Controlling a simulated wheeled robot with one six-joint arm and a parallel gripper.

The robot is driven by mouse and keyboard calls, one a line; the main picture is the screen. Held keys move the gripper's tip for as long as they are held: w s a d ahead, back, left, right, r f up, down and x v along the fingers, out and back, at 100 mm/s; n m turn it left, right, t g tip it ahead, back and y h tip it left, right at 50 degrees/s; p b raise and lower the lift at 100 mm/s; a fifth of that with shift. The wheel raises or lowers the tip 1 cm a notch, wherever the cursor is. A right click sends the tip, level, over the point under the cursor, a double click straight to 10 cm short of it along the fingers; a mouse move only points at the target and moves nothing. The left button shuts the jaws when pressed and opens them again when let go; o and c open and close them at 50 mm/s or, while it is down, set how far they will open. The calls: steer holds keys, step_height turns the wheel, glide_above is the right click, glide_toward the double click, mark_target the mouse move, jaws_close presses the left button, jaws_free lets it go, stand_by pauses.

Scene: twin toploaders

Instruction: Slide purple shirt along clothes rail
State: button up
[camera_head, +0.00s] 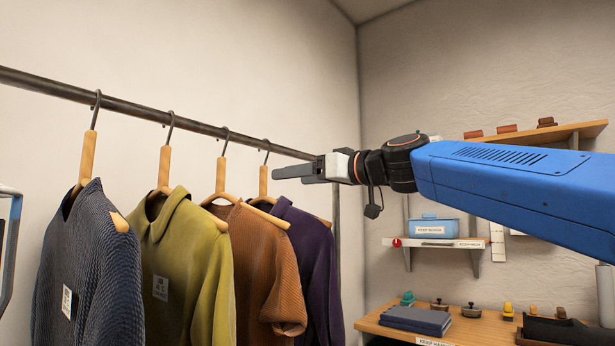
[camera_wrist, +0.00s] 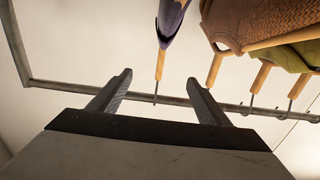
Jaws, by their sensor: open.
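The purple shirt (camera_head: 315,262) hangs on a wooden hanger (camera_head: 263,182) at the right end of the row on the dark metal clothes rail (camera_head: 230,134). My gripper (camera_head: 280,172) is open and empty, just right of this hanger's upright neck and a little below the rail. In the wrist view, the purple shirt (camera_wrist: 171,20) shows at the top, and its hanger neck (camera_wrist: 159,65) lines up with the gap between my open fingers (camera_wrist: 158,82). The neck appears beyond the fingertips. I cannot tell the exact distance.
An orange-brown shirt (camera_head: 262,255), a yellow-green shirt (camera_head: 185,265) and a dark blue shirt (camera_head: 90,265) hang left of the purple one. The rail right of the purple hanger is clear up to its end post (camera_head: 337,240). Wall shelves (camera_head: 440,241) and a wooden counter (camera_head: 470,335) stand at right.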

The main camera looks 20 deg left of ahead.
mark_target(266, 180)
steer(key=shift+x, duration=6.15)
steer(key=shift+c, duration=0.3)
jaws_close()
